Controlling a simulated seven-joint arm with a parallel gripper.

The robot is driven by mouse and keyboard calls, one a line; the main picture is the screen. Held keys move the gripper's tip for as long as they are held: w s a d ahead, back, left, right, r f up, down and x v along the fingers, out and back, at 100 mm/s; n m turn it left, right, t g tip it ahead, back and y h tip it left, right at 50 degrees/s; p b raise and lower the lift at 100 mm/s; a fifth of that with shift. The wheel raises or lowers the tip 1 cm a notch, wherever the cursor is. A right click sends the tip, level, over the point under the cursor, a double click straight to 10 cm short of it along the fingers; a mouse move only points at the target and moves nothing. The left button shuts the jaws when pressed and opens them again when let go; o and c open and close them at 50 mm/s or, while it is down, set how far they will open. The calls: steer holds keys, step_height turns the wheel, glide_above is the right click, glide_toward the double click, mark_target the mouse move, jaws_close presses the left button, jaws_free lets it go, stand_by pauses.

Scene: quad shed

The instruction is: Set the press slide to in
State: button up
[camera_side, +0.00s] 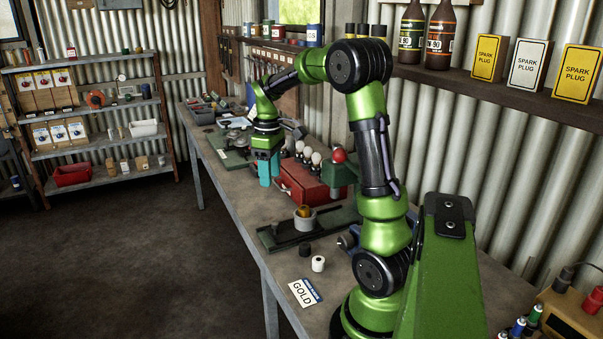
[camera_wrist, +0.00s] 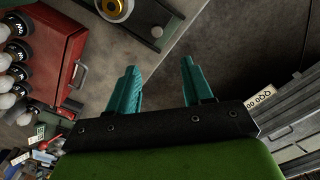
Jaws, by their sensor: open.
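A flat dark green slide plate (camera_side: 275,241) lies on the bench, likely the press slide. A grey round cup (camera_side: 304,223) with a brass-coloured piece inside sits on it; the cup also shows at the top edge of the wrist view (camera_wrist: 112,14). A green press body (camera_side: 338,174) with a red ball (camera_side: 338,155) stands behind it, partly hidden by my arm. My gripper (camera_side: 270,179) points down beside the red drawer box, beyond the slide. In the wrist view its teal fingers (camera_wrist: 158,65) are apart with nothing between them.
The red drawer box (camera_side: 298,187) with several white bulbs on top stands close to my gripper. Bare bench (camera_side: 235,198) lies left of the slide.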

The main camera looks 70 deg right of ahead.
steer(key=s+a+r+m+t, duration=0.1)
steer(key=a+r+m+t, duration=0.1)
steer(key=a, duration=0.7)
steer(key=s+a+r+m+t, duration=0.1)
steer(key=a+m+t, duration=0.2)
steer(key=a, duration=0.7)
steer(key=shift+s+r+m, duration=0.3)
steer(key=shift+r+m, duration=0.1)
steer(key=shift+m, duration=0.1)
steer(key=n+g, duration=0.5)
steer(key=n, duration=0.1)
glide_above(275, 222)
step_height(275, 222, down, 2)
step_height(275, 222, down, 16)
steer(key=shift+a+f, duration=0.1)
steer(key=shift+f, duration=0.15)
